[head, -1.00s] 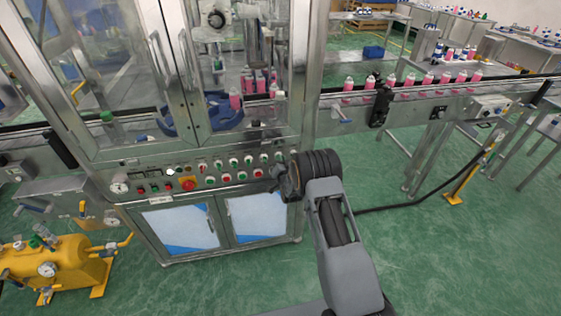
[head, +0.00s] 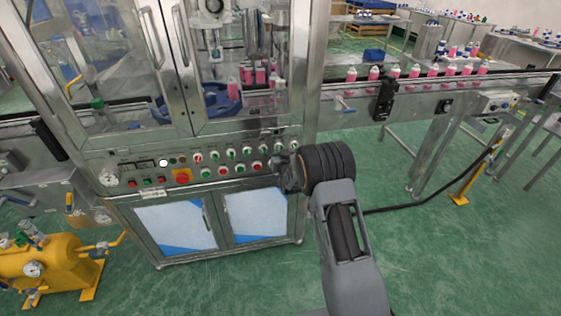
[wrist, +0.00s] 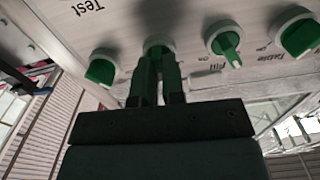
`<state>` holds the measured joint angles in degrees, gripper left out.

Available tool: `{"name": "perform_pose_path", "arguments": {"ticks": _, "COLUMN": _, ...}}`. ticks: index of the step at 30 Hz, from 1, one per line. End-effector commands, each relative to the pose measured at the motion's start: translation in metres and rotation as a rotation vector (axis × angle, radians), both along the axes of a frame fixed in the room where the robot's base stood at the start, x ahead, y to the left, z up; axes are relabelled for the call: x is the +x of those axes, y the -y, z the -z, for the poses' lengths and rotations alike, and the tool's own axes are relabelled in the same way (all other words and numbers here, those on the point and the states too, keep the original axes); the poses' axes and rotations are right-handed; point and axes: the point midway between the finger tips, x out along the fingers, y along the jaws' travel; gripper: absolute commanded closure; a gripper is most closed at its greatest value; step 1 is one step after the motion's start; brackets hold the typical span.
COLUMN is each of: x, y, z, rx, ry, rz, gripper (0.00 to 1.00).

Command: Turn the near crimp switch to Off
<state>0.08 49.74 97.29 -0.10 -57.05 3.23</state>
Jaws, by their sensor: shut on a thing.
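In the wrist view a row of green rotary switches with pale collars sits on a metal panel. My gripper (wrist: 158,78) is shut on one green switch (wrist: 157,46), with a finger on each side of its knob. The fingers cover most of this switch, and its label and pointing direction are hidden. In the head view my gripper (head: 279,165) is at the right end of the machine's control panel (head: 128,163), and my own wrist partly hides the switches there.
Neighbouring green switches stand close by, one on the left (wrist: 102,68) and one on the right near the "Fill" label (wrist: 230,47). A red emergency button (head: 182,176) is further left on the panel. A conveyor (head: 430,88) carries pink bottles behind my arm.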

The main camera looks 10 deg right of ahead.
Motion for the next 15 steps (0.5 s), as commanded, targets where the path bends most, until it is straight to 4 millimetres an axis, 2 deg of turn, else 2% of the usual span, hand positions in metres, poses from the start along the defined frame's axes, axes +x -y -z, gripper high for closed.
{"name": "perform_pose_path", "arguments": {"ticks": 1, "x": 0.0004, "y": -0.0003, "z": 0.0071, "rx": -0.044, "ry": 0.005, "rz": 0.000, "gripper": 1.00}}
{"name": "perform_pose_path", "arguments": {"ticks": 15, "x": 0.0003, "y": -0.0023, "z": 0.0041, "rx": -0.423, "ry": 0.004, "rz": 0.000, "gripper": 1.00}}
